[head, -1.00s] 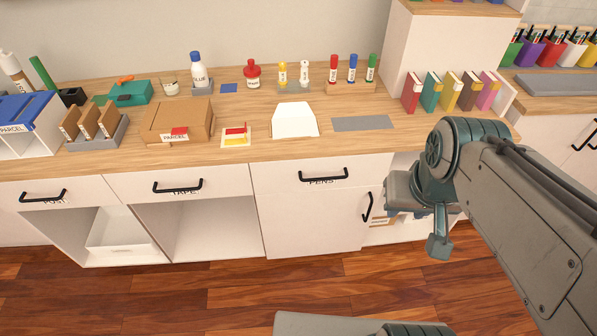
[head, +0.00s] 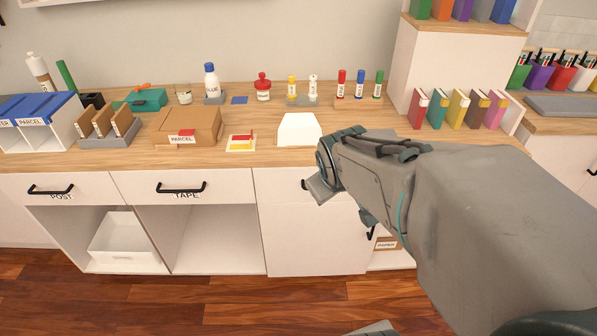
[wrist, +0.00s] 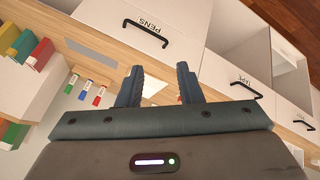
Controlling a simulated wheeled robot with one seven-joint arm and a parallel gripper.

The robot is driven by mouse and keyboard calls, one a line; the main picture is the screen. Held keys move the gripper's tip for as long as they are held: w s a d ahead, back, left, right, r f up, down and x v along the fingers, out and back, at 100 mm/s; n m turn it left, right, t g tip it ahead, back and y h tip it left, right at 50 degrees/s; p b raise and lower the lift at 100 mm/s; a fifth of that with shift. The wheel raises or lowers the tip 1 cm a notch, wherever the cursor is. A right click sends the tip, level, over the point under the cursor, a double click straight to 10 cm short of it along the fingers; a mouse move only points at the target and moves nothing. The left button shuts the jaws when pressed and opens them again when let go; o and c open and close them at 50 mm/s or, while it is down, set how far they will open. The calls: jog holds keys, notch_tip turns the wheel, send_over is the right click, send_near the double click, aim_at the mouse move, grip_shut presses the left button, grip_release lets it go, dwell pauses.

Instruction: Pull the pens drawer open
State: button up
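The pens drawer (head: 277,186) is a white front under the wooden counter, closed flush with the cabinet. My arm covers most of it in the head view, and only the left end of its black handle (head: 304,184) shows. In the wrist view the PENS label and the whole black bar handle (wrist: 148,33) are in sight on the drawer front (wrist: 172,18). My gripper (wrist: 158,72) is open, its two dark fingers apart with nothing between them. The handle lies beyond the fingertips in that picture, apart from them.
The tape drawer (head: 225,188) and post drawer (head: 85,188) are closed to the left, above open compartments. A cupboard door (head: 315,240) is below the pens drawer. The counter holds a parcel box (head: 187,124), bottles, markers and books (head: 458,108). The wooden floor in front is clear.

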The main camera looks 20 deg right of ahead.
jog(key=w+d+f+n+t+y+b, duration=0.25)
jog(key=w+d+f+n+b, duration=0.2)
jog(key=f+b, duration=0.35)
jog(key=w+d+f+n+t+y+b, duration=0.1)
jog(key=w+d+f+n+t+b, duration=0.25)
jog(key=f+n+b, duration=0.5)
jog(key=w+d+f+n+t+y+b, duration=0.1)
jog(key=w+d+f+n+t+b, duration=0.25)
jog(key=f, duration=0.65)
jog(key=shift+m+g, duration=0.25)
jog(key=shift+m, duration=0.4)
jog(key=b+x, duration=0.3)
jog(key=x, duration=1.1)
jog(key=shift+w+a+r, duration=0.1)
jog(key=shift+w+r, duration=0.05)
jog(key=shift+w, duration=0.2)
grip_shut()
